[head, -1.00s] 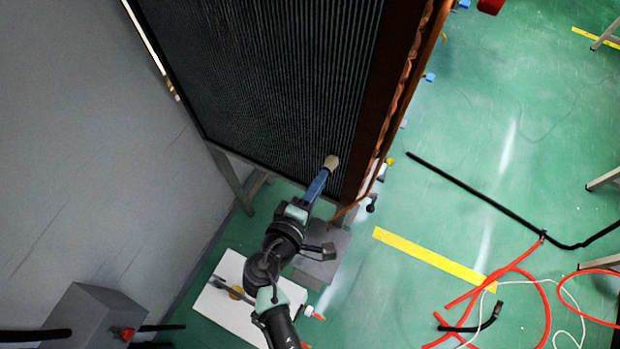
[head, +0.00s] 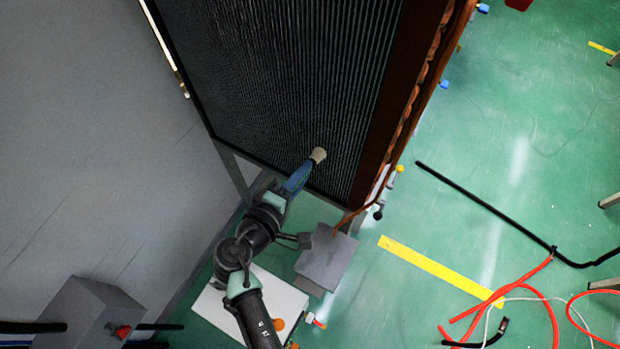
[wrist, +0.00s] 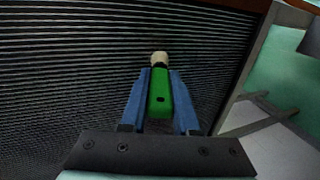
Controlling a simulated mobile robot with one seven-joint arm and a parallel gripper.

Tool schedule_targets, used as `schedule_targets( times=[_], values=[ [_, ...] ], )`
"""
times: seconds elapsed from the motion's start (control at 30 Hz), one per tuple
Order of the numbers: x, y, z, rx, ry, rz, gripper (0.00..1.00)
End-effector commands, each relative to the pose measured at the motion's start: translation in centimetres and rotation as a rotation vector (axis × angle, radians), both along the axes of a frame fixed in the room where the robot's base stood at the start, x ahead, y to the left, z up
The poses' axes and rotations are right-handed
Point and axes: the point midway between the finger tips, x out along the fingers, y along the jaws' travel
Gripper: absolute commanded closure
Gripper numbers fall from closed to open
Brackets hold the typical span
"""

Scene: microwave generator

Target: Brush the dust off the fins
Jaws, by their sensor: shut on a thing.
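The finned panel (head: 290,75) is a tall dark face of close parallel fins in a dark frame. It also fills the left of the wrist view (wrist: 60,80). My gripper (head: 300,178) is at its lower part. In the wrist view its blue fingers (wrist: 160,100) are shut on the green handle of a brush (wrist: 160,92). The brush's pale tip (head: 319,154) points at the fins and shows in front of them; whether it touches them I cannot tell. I cannot make out dust on the fins.
A grey box (head: 326,257) stands below the panel, close to my arm. A white board (head: 215,305) lies on the floor. A grey wall (head: 80,150) is at the left. Red hoses (head: 545,300) and a black hose (head: 480,205) lie on the green floor at the right.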

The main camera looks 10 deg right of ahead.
Motion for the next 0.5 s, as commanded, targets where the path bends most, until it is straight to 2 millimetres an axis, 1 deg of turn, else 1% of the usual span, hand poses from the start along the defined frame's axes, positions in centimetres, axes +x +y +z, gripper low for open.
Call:
schedule_targets(
  times=[0.1,0.2,0.5],
  values=[
    [0.7,1.0,-0.2,0.0,-0.001,0.002,1.0],
    [1.0,1.4,-0.1,0.0,-0.001,0.001,1.0],
    [0.9,1.5,0.0,-0.002,0.001,0.001,1.0]
  ],
)
